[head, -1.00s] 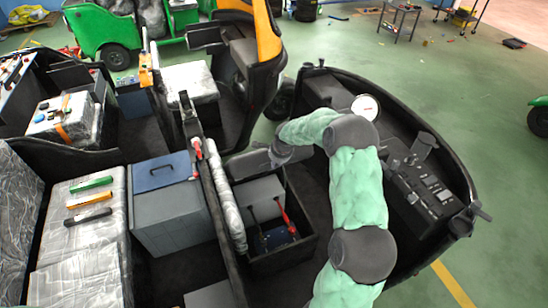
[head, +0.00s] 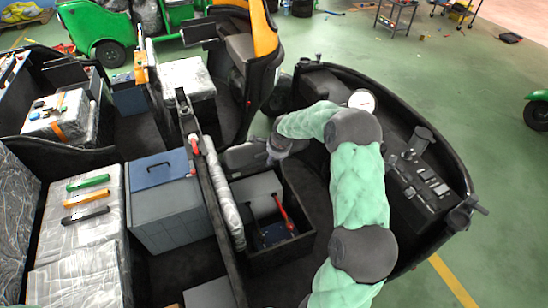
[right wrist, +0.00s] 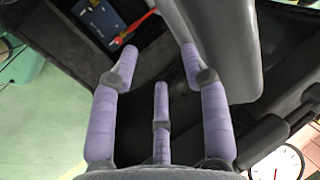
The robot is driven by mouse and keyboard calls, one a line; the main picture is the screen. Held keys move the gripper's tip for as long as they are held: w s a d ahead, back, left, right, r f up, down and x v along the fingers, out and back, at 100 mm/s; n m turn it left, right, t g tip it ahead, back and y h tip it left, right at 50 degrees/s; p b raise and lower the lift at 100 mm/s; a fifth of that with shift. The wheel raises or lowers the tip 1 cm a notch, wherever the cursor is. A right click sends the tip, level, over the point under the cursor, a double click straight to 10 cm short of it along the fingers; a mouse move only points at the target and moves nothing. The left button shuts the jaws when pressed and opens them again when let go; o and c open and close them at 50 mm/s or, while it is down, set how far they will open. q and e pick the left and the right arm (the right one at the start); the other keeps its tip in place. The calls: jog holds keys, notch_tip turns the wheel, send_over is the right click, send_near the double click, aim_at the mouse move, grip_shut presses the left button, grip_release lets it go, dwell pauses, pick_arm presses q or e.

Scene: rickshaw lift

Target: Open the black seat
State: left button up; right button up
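The black seat (head: 241,157) stands tipped up at the far end of an open box-like compartment (head: 309,248) in the rickshaw's front cab. A grey box and a red-handled tool (head: 283,212) lie inside. In the right wrist view, the seat panel (right wrist: 226,45) is a smooth grey slab at the upper right. My right gripper (head: 270,150) is beside the seat's right edge. Its fingers (right wrist: 158,58) are spread with nothing between them. One fingertip overlaps the panel's edge; I cannot tell if it touches. My left gripper is out of view.
A partition with a wrapped tube (head: 224,190) borders the compartment on the left. A blue-lidded grey box (head: 160,172) stands beyond it. Open green floor lies farther right.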

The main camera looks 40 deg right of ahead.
jog(key=v, duration=1)
jog(key=shift+a, duration=0.1)
